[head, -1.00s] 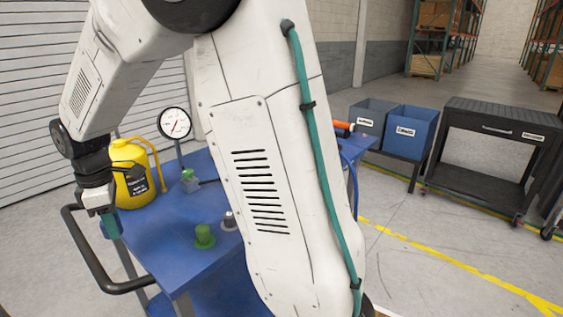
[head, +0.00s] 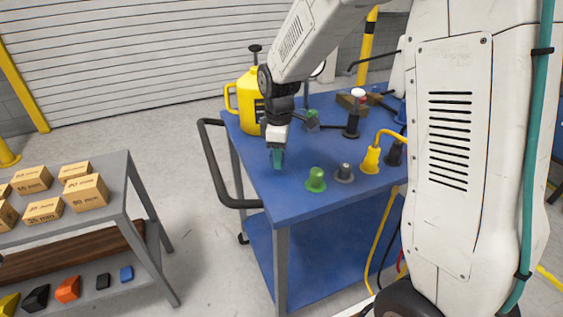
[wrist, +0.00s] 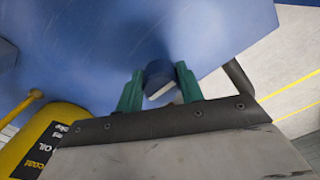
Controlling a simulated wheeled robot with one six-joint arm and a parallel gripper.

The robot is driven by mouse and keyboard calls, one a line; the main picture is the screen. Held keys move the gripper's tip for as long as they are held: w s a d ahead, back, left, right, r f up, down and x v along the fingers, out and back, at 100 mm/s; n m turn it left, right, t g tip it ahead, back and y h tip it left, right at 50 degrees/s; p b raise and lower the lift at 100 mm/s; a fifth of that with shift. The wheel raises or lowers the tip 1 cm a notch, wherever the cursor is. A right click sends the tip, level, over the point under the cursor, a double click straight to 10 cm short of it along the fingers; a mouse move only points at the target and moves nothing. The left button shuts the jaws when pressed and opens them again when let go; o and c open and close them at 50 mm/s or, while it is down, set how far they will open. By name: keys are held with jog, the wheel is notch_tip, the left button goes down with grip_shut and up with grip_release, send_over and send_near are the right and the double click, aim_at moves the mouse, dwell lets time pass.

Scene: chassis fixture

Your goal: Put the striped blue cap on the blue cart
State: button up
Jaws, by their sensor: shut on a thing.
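The blue cart (head: 264,190) stands in the middle of the head view, with its flat blue top also filling much of the wrist view (wrist: 90,40). My gripper (head: 277,160) points down over the left part of the cart top, in front of the yellow jug. In the wrist view its teal fingers (wrist: 160,88) are shut on the striped blue cap (wrist: 158,72), which is dark blue with a pale stripe. In the head view the fingers hide the cap. I cannot tell whether the cap touches the cart top.
A yellow jug (head: 246,105) stands behind my gripper. A green knob (head: 316,180), a grey-topped piece (head: 344,173) and a yellow fitting (head: 371,160) stand to the right. The cart's black handle (head: 222,180) juts out left. A grey shelf (head: 125,195) holds several boxes.

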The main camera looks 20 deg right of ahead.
aim_at(279, 173)
jog(key=shift+f, duration=1.6)
jog(key=shift+f, duration=0.2)
jog(key=o, duration=1.1)
